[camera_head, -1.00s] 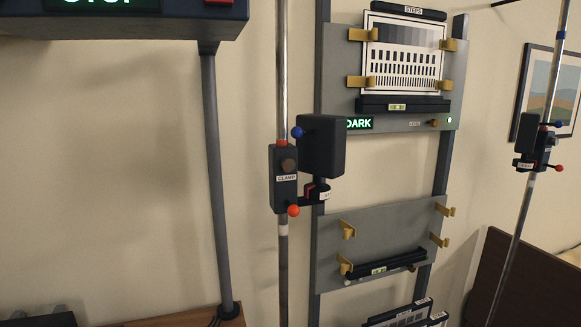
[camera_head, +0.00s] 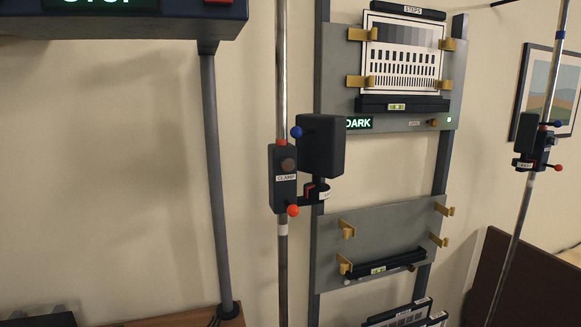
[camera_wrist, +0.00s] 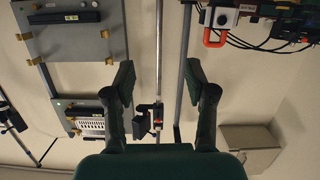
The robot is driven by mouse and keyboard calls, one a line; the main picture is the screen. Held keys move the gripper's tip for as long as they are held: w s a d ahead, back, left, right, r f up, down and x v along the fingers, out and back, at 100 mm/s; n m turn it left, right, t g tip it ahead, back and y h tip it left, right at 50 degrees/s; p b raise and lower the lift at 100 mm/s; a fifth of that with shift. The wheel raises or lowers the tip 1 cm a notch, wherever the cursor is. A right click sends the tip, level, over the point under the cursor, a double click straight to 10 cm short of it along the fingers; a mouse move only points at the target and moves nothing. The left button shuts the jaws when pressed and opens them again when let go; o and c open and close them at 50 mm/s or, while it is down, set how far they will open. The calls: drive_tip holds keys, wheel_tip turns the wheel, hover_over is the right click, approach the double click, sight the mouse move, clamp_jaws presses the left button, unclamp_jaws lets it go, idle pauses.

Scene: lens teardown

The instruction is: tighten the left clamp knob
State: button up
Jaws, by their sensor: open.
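The left clamp (camera_head: 284,190) is a dark block labelled CLAMP on a vertical metal pole (camera_head: 283,60). A round brown knob (camera_head: 287,165) sits on its front face. A blue ball (camera_head: 296,132) is above and a red-orange ball (camera_head: 293,210) is below. A dark box (camera_head: 321,146) is attached at its right. My gripper (camera_wrist: 158,77) is open and empty in the wrist view, where the scene looks upside down. The pole runs between its fingers, and the clamp (camera_wrist: 143,124) appears small and apart from them. The gripper is not in the head view.
A rack with grey panels (camera_head: 360,225) and brass clips stands just right of the pole. A second pole with a clamp (camera_head: 533,150) is at the far right. A grey post (camera_head: 214,180) under a dark display box (camera_head: 120,25) stands at left. Bare wall lies between post and pole.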

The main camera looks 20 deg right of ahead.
drive_tip(key=w+r, duration=0.6)
drive_tip(key=w, duration=0.6)
drive_tip(key=n+t, duration=0.2)
approach(289, 165)
drive_tip(key=w, duration=0.9)
drive_tip(key=shift+f, duration=0.15)
clamp_jaws()
